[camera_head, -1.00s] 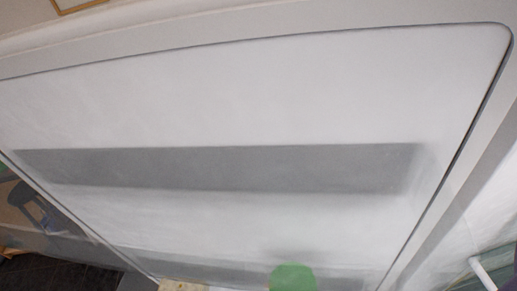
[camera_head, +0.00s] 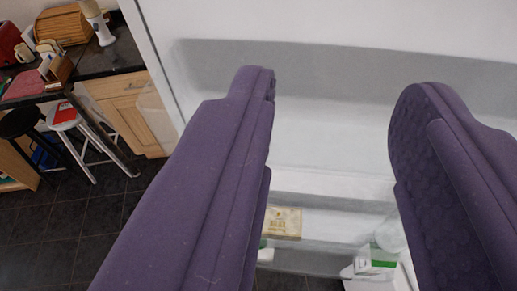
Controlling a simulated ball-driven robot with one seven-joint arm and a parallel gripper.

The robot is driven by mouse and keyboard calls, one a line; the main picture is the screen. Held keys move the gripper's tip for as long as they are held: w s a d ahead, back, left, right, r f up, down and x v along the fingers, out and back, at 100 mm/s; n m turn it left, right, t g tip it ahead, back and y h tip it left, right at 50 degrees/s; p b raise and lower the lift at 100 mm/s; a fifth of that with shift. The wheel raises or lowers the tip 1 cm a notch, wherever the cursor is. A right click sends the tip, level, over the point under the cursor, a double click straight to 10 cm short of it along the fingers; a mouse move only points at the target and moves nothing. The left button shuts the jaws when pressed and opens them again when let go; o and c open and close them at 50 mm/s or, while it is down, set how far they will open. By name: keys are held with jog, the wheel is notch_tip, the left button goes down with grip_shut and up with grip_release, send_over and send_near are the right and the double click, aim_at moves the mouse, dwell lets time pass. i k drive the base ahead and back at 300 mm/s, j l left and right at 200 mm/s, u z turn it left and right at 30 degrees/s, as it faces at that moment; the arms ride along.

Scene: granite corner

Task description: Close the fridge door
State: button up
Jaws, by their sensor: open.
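The fridge door (camera_head: 330,22) shows its white inner face, with a grey recessed band and shelves below, filling the middle and right of the view. Its left edge runs down beside the kitchen floor, so the door stands open. My gripper (camera_head: 338,88) has two purple fingers, spread wide and empty, reaching up in front of the door's inner face. I cannot tell whether a finger touches it. The fridge body and the hinge are not clearly visible.
A yellowish packet (camera_head: 283,222) and a white-and-green carton (camera_head: 368,266) sit on the lower door shelves.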

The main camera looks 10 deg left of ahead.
aim_at(341, 69)
jog(key=j+u, duration=0.15)
jog(key=u, duration=0.25)
jog(key=i+j+u, duration=0.15)
jog(key=u, duration=0.3)
jog(key=i+j+u, duration=0.1)
jog(key=u, duration=0.3)
jog(key=i+j+u, duration=0.1)
jog(key=u, duration=0.3)
jog(key=i+u, duration=0.1)
jog(key=u, duration=0.35)
jog(key=i+z, duration=0.4)
jog(key=i, duration=0.2)
jog(key=i+j+z, duration=0.25)
jog(key=i+z, duration=0.15)
jog(key=i, duration=0.2)
jog(key=i+l+z, duration=0.2)
jog(key=i+z, duration=0.8)
jog(key=i, duration=0.15)
jog(key=i+j+z, duration=0.3)
jog(key=i+z, duration=0.2)
jog(key=z, duration=0.45)
jog(key=i+z, duration=0.1)
jog(key=z, duration=0.8)
jog(key=j+z, duration=0.1)
jog(key=z, duration=0.4)
jog(key=j+z, duration=0.1)
jog(key=z, duration=0.8)
jog(key=j+z, duration=0.15)
jog(key=z, duration=0.3)
